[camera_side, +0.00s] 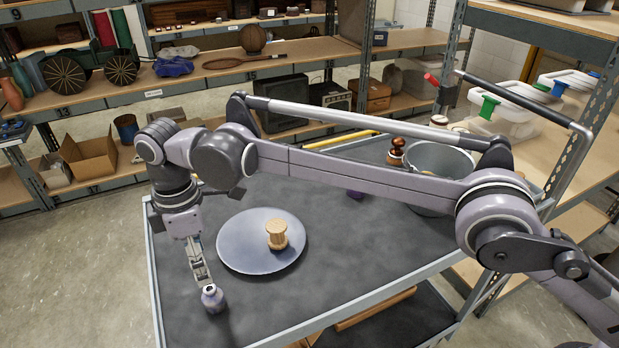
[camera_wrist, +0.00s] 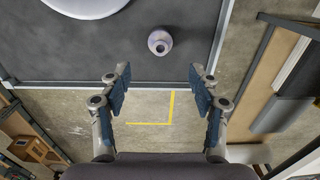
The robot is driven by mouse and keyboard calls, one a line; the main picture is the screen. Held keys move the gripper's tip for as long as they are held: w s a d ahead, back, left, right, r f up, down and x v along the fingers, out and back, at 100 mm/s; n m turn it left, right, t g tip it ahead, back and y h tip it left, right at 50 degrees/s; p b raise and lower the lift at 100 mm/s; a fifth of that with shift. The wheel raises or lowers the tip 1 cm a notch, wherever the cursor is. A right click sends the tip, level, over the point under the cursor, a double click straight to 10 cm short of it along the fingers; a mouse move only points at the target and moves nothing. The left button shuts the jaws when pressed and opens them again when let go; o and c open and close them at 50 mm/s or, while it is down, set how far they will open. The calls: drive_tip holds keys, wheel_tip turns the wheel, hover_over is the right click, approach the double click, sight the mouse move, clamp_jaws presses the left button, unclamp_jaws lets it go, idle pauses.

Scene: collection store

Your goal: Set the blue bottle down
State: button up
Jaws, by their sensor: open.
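The blue bottle (camera_side: 213,299) is small, grey-blue with a narrow neck, and stands upright on the dark cart top (camera_side: 330,262), near its left front corner. In the wrist view the bottle (camera_wrist: 160,42) is seen from above, ahead of the fingertips and close to the cart's edge. My gripper (camera_side: 203,279) points down at the bottle from just behind and above it in the side view. In the wrist view my gripper (camera_wrist: 159,84) has its two fingers spread wide with nothing between them. The bottle appears free of the fingers.
A blue-grey plate (camera_side: 240,255) lies right of the bottle with a wooden spool (camera_side: 277,234) on it; the plate also shows in the wrist view (camera_wrist: 85,6). The cart's front middle is clear.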

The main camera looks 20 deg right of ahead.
drive_tip(key=d+r+m+t, duration=0.1)
drive_tip(key=d+r+m, duration=0.25)
drive_tip(key=d, duration=0.55)
drive_tip(key=d+r+m+t+y, duration=0.1)
drive_tip(key=d+r+m, duration=0.1)
drive_tip(key=d+r, duration=0.5)
drive_tip(key=d+r+m+t, duration=0.1)
drive_tip(key=d+r+m, duration=0.15)
drive_tip(key=d, duration=0.85)
drive_tip(key=s+d+f+m+t, duration=0.1)
drive_tip(key=s+d+f+m, duration=0.2)
drive_tip(key=s+d, duration=0.2)
drive_tip(key=s+d+f+m+t, duration=0.1)
drive_tip(key=s+d+f+m, duration=0.2)
drive_tip(key=s+d, duration=0.2)
drive_tip(key=s+d+f+m+t+h, duration=0.1)
drive_tip(key=s+d+f+m+t, duration=0.1)
drive_tip(key=s+d, duration=0.4)
drive_tip(key=d+f+m, duration=0.1)
drive_tip(key=d+m, duration=0.1)
drive_tip(key=d, duration=0.2)
drive_tip(key=shift+f, duration=0.15)
drive_tip(key=shift+w, duration=0.1)
